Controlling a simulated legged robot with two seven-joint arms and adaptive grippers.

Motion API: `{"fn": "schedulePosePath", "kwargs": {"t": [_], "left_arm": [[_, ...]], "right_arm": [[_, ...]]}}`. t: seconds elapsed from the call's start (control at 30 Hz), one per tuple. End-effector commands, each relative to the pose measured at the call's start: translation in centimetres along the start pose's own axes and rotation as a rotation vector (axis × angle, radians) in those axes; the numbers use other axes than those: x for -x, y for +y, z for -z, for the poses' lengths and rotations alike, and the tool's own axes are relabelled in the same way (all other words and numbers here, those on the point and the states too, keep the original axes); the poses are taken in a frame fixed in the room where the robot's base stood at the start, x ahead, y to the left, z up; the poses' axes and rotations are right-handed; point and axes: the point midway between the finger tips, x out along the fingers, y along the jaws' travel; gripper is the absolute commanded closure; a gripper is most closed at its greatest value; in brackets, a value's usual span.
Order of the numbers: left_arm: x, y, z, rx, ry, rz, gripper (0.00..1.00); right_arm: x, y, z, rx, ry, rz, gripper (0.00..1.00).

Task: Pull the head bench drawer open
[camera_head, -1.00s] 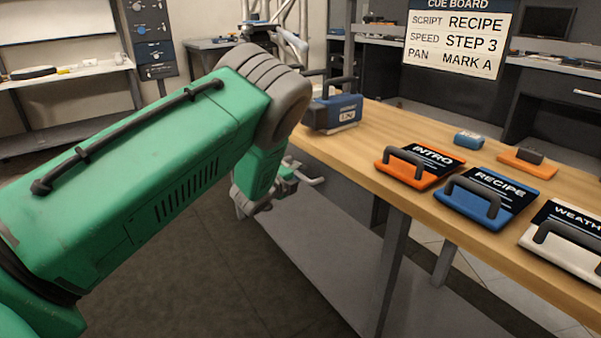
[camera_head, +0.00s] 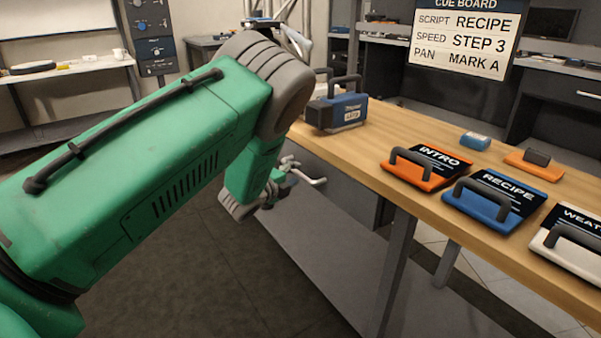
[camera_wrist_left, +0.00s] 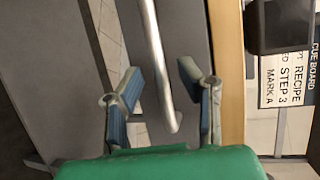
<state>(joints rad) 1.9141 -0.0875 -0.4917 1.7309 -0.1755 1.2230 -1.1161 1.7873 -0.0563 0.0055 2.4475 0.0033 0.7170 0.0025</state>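The drawer's silver bar handle (camera_wrist_left: 157,70) runs between the two fingers of my left gripper (camera_wrist_left: 160,78) in the left wrist view. The fingers are spread, with a visible gap on each side of the bar. The grey drawer front (camera_wrist_left: 168,35) lies behind the bar. My forearm hides part of this area, and I cannot tell how far the drawer is out. My right gripper is not in view.
A blue case (camera_head: 337,112) stands on the bench corner above the gripper. Orange, blue and white cue cards with handles lie along the bench top. A grey lower shelf (camera_head: 310,250) is under the bench. Floor to the left of the shelf is clear.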

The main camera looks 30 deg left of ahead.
Motion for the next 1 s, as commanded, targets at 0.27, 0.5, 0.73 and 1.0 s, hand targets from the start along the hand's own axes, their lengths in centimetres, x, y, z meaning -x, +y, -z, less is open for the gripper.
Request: {"fn": "schedulePosePath", "kwargs": {"t": [0.27, 0.5, 0.73, 1.0], "left_arm": [[5.9, 0.0, 0.1, -0.002, -0.001, -0.002, 0.67], [8.3, 0.0, 0.1, -0.002, -0.001, -0.001, 0.67], [8.5, 0.0, 0.1, -0.001, -0.001, 0.000, 0.67], [8.5, 0.1, 0.1, -0.001, -0.001, -0.001, 0.67]], "right_arm": [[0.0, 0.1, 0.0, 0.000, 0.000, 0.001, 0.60], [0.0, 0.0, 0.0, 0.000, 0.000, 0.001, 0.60], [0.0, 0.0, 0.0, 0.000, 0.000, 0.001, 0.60], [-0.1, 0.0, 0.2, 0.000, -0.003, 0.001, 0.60]]}}
